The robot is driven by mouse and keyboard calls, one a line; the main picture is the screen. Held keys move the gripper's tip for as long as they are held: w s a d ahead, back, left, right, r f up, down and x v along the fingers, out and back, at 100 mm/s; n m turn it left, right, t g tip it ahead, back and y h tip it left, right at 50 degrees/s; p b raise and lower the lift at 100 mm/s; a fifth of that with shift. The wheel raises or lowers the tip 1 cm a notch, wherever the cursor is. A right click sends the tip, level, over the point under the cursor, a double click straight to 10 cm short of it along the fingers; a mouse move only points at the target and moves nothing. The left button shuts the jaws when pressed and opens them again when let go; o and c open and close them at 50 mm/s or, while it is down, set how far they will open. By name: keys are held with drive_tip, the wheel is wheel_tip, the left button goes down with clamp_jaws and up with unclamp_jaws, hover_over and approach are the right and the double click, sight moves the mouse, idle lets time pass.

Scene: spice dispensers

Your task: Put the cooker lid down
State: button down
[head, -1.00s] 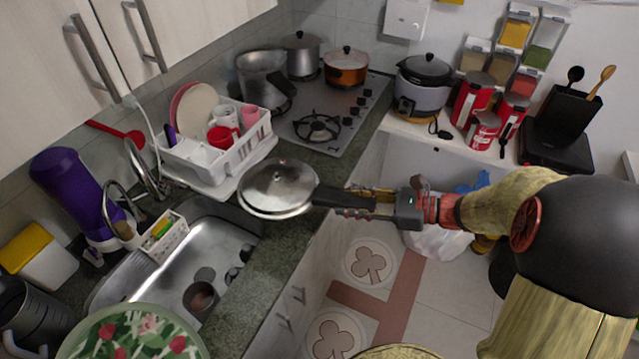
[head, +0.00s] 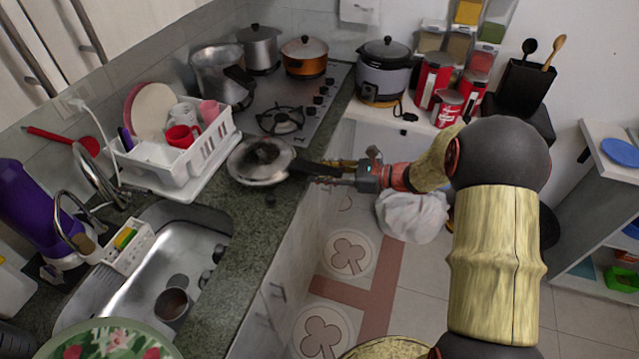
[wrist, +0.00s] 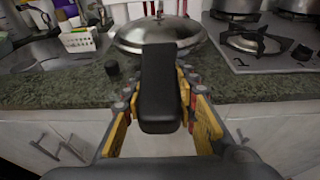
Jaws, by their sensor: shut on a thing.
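The cooker lid (head: 258,172) is a round, shiny metal lid with a long black handle (wrist: 160,88). It is over the granite counter (head: 228,240), between the white dish rack and the sink on one side and the hob on the other. My gripper (head: 325,172) is shut on the black handle from the room side. The wrist view shows the yellow-padded fingers on both sides of the handle, with the lid (wrist: 158,34) ahead, roughly level over the counter. I cannot tell whether its underside touches the counter.
The dish rack (head: 190,165) with cups and plates stands close left of the lid. The hob (head: 300,110), with pots at its back, is beyond. A small black knob-like thing (head: 270,199) is on the counter nearby. The sink (head: 185,262) is front left.

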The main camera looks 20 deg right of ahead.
drive_tip(key=shift+w+f, duration=0.55)
drive_tip(key=shift+w, duration=0.05)
drive_tip(key=shift+f+b, duration=0.8)
drive_tip(key=shift+f, duration=0.75)
drive_tip(key=c, duration=1.5)
unclamp_jaws()
drive_tip(key=shift+f, duration=0.1)
drive_tip(key=shift+o, duration=0.4)
